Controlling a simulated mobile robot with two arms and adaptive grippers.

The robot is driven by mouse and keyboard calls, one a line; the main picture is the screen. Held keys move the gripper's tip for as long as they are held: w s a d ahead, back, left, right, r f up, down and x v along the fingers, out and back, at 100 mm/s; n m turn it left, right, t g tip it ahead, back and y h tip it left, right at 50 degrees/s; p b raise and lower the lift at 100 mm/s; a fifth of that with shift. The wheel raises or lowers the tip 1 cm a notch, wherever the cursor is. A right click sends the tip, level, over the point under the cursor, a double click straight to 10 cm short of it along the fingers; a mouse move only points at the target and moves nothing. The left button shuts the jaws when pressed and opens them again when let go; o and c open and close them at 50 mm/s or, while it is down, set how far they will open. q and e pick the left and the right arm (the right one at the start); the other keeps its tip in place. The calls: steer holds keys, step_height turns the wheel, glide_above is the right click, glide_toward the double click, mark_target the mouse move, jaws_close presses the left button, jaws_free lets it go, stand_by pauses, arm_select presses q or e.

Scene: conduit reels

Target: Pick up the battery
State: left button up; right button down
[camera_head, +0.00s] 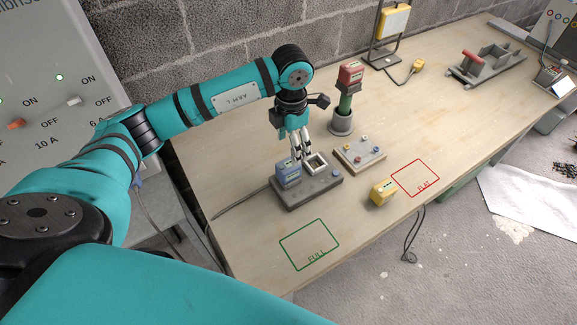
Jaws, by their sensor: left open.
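A blue battery (287,173) sits upright in the left part of a grey charger base (306,190) on the bench. A yellow battery (383,191) rests on the bench right of the charger. A red battery-like block (350,73) tops a green and grey upright tool. The task does not say which battery is meant. My left gripper (303,158) points down over the charger, open, just right of the blue battery. A pale square frame, perhaps an empty bay, shows beside its fingertips. Whether the fingers touch anything is unclear. My right gripper is not in view.
A small block with coloured knobs (360,152) stands right of the charger. A green FULL outline (309,245) and a red FLAT outline (415,178) mark bare bench. A lamp (393,22) and a grey fixture (487,64) stand farther back. The bench's front edge runs close by.

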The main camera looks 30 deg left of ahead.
mark_target(288, 164)
arm_select(q)
step_height(288, 164, down, 2)
steer(key=shift+f, duration=0.25)
steer(key=shift+s+f+p, duration=0.1)
steer(key=shift+f+p, duration=0.15)
steer(key=shift+p, duration=0.25)
steer(key=f, duration=0.1)
steer(key=f+p, duration=0.1)
steer(key=f, duration=0.1)
steer(key=shift+s+a+f+p, duration=0.1)
steer(key=shift+s+f+p, duration=0.2)
steer(key=shift+f, duration=0.55)
steer(key=c, duration=1.1)
steer(key=shift+c, duration=0.6)
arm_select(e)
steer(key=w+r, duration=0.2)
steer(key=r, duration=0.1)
arm_select(q)
steer(key=shift+w+r, duration=0.1)
steer(key=shift+r, duration=0.05)
